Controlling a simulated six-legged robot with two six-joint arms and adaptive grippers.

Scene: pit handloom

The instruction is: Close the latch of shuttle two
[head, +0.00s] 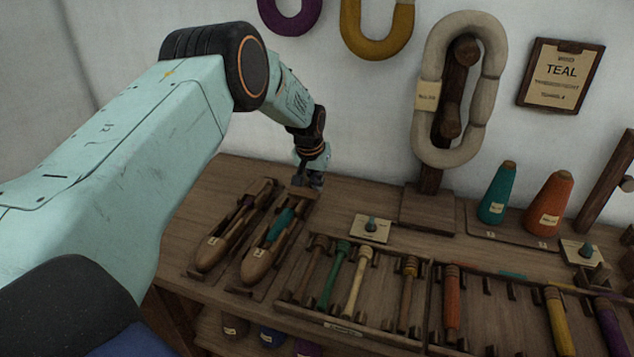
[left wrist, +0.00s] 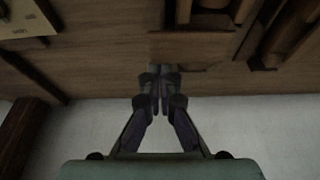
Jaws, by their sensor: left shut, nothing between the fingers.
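Two boat-shaped wooden shuttles lie side by side on the bench, their number marks too small to read. The left shuttle (head: 213,250) shows no teal inside. The right shuttle (head: 260,264) holds a teal pirn (head: 281,224) in its hollow. My left gripper (head: 314,184) is just beyond the far end of the right shuttle, pointing down, and partly hides that end. In the left wrist view its fingers (left wrist: 160,82) are together and empty. I cannot make out a latch or its position. My right gripper is in neither view.
In front are racks (head: 375,315) of coloured pirns. A wooden post (head: 429,208) with a hanging grey skein stands behind, beside teal (head: 496,194) and orange cones (head: 549,204). The wall is close behind my gripper.

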